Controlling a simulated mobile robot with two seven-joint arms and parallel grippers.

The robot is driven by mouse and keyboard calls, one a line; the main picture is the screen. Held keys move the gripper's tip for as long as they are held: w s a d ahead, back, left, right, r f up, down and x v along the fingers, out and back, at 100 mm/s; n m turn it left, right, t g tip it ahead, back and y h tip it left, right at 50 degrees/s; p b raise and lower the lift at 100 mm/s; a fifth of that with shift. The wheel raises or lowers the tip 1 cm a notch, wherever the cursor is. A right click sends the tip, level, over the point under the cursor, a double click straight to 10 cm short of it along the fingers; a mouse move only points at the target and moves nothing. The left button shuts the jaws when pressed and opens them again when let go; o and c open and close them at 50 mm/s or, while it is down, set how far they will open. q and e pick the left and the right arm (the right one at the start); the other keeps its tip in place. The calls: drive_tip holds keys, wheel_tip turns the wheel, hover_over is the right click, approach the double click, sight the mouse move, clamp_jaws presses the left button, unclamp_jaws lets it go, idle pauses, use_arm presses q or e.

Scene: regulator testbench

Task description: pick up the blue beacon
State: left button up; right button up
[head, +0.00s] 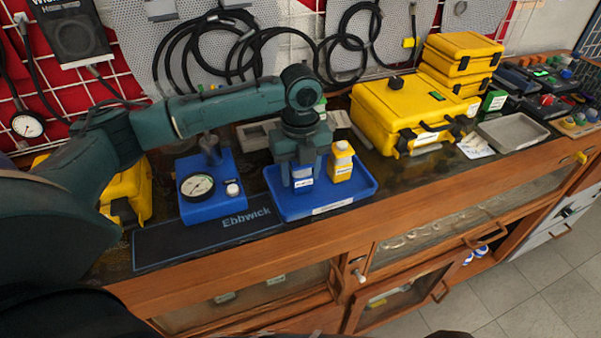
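A blue bottle-like item with a white label (302,183), which I take to be the blue beacon, stands in the blue tray (272,187) on the bench. My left gripper (301,172) points down over it, its fingers around its upper part. The gripper hides most of the item, and I cannot tell whether the fingers press on it or stand apart from it. My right gripper is not in view.
A yellow bottle (341,163) stands in the same tray, close right of my gripper. A blue gauge unit (208,195) stands left of the tray on a dark mat (180,237). Yellow cases (403,112) stand to the right. Cables hang behind.

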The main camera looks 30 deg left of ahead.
use_arm(q)
drive_tip(key=c, duration=0.7)
